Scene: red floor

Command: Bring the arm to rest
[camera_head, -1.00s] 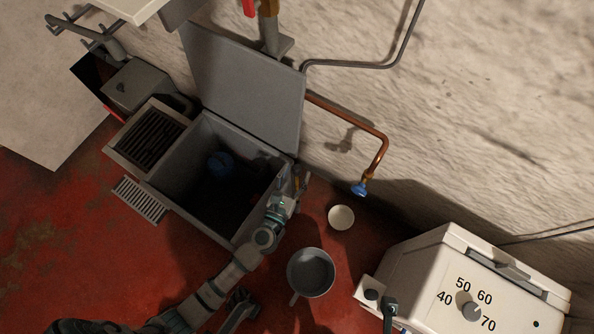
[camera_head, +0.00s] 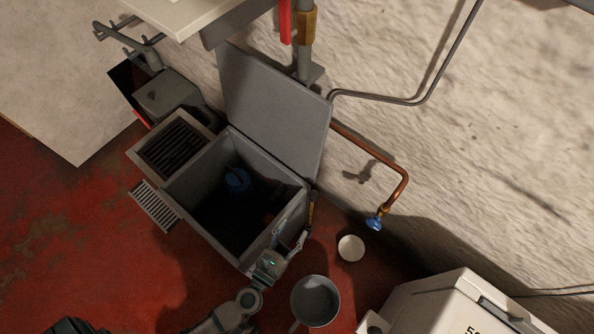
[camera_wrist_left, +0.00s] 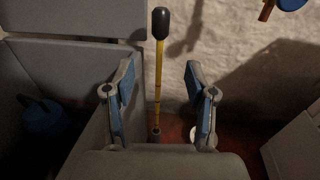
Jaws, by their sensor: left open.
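My left arm comes in from the bottom of the head view. My left gripper (camera_head: 297,240) is at the right front edge of the open grey bin (camera_head: 205,222). In the left wrist view the left gripper (camera_wrist_left: 160,92) is open, its two blue-padded fingers wide apart. A yellow rod with a black knob (camera_wrist_left: 158,60) stands upright in line with the gap between them; neither finger closes on it. The rod also shows in the head view (camera_head: 311,210), just beyond the gripper. My right gripper does not show.
A blue object (camera_head: 238,181) lies in the bin. A grey pot (camera_head: 315,301) and a white bowl (camera_head: 351,248) stand on the red floor to the right. A copper pipe with a blue tap (camera_head: 374,223) is on the wall. A white appliance (camera_head: 440,305) is at lower right.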

